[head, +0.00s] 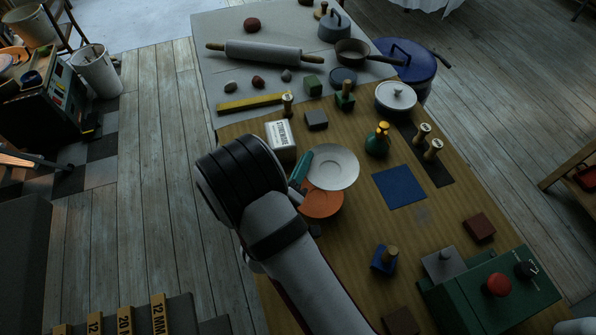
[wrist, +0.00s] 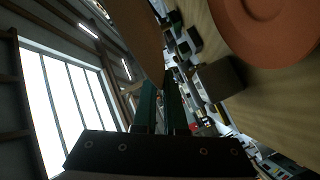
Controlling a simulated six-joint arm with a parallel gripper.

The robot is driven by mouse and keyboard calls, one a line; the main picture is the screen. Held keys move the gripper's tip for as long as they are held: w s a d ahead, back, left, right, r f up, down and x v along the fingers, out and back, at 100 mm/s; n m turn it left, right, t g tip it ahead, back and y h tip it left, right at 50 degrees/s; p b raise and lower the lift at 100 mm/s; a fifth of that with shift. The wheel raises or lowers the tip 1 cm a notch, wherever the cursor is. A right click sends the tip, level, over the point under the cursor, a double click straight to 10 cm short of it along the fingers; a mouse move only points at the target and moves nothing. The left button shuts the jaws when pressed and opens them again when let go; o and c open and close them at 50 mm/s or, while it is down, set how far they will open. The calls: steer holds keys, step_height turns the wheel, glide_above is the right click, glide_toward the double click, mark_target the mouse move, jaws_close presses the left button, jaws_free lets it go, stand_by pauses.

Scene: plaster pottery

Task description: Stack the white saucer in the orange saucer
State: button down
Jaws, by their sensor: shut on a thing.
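The white saucer (head: 335,166) is gripped at its left rim by my gripper (head: 301,171) in the head view. It covers the far part of the orange saucer (head: 321,204), which sits on the wooden table just nearer to me. In the wrist view, the green fingers of my gripper (wrist: 164,92) are close together on the white saucer's shadowed edge (wrist: 138,32). The orange saucer (wrist: 268,22) lies at upper right there, apart from the fingers. The gap between the two saucers is hard to judge.
A white labelled block (head: 281,141) stands just beyond my gripper. A blue square (head: 399,186) lies flat to the right, with a green bottle-shaped piece (head: 378,141) behind it. A green box with a red knob (head: 492,290) is at front right.

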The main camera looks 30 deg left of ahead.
steer(key=a+f, duration=0.1)
steer(key=f, duration=0.1)
steer(key=a+f, duration=0.1)
steer(key=f, duration=0.1)
steer(key=a+f, duration=0.1)
steer(key=f, duration=0.1)
steer(key=shift+s+a, duration=0.15)
steer(key=shift+s, duration=0.15)
steer(key=shift+f, duration=0.55)
steer(key=c, duration=1)
jaws_free()
